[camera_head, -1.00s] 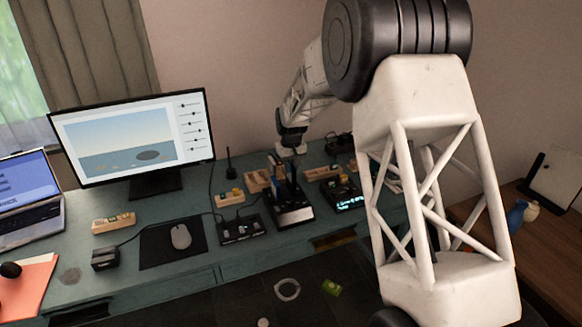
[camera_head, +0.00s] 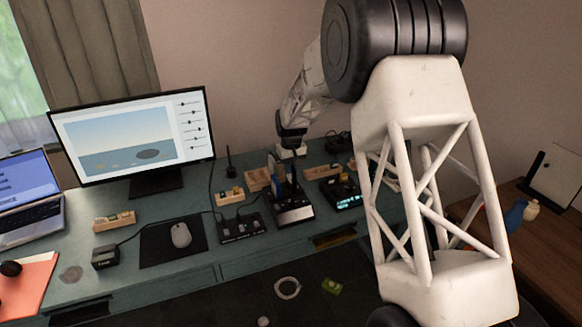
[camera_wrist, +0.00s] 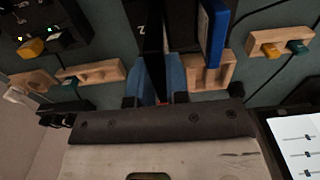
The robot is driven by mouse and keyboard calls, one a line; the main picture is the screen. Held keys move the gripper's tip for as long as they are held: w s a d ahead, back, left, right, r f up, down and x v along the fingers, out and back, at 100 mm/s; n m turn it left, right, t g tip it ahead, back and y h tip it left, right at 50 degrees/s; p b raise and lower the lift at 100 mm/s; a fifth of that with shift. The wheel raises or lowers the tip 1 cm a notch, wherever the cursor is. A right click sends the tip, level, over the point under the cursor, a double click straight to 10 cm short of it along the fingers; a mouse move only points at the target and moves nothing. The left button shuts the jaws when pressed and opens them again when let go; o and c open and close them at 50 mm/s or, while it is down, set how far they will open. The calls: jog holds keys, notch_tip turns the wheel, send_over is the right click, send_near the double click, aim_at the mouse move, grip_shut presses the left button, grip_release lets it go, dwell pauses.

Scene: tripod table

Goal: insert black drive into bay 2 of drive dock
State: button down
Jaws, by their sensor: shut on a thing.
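My gripper (camera_wrist: 166,90) is shut on the black drive (camera_wrist: 153,40), with its blue finger pads on either side of it. The drive stands upright over the black drive dock (camera_head: 293,213), which is in the middle of the desk in the head view. In the wrist view the drive overlaps the dock, and a white mark shows beside it. I cannot tell whether its lower end is inside a bay or which bay it lines up with. In the head view my gripper (camera_head: 291,153) is small and partly dark against the desk.
A blue drive (camera_wrist: 213,35) stands close beside the held drive, by a wooden holder (camera_wrist: 210,77). Other wooden blocks (camera_wrist: 280,45) hold small plugs. A lit black device (camera_head: 345,192) is right of the dock, and a black hub (camera_head: 240,228) is left. The monitor (camera_head: 135,135) stands farther left.

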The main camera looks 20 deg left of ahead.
jog(key=shift+f, duration=1.95)
dwell(0.3)
jog(key=c, duration=1)
grip_release()
jog(key=shift+c, duration=0.2)
jog(key=shift+r, duration=3.85)
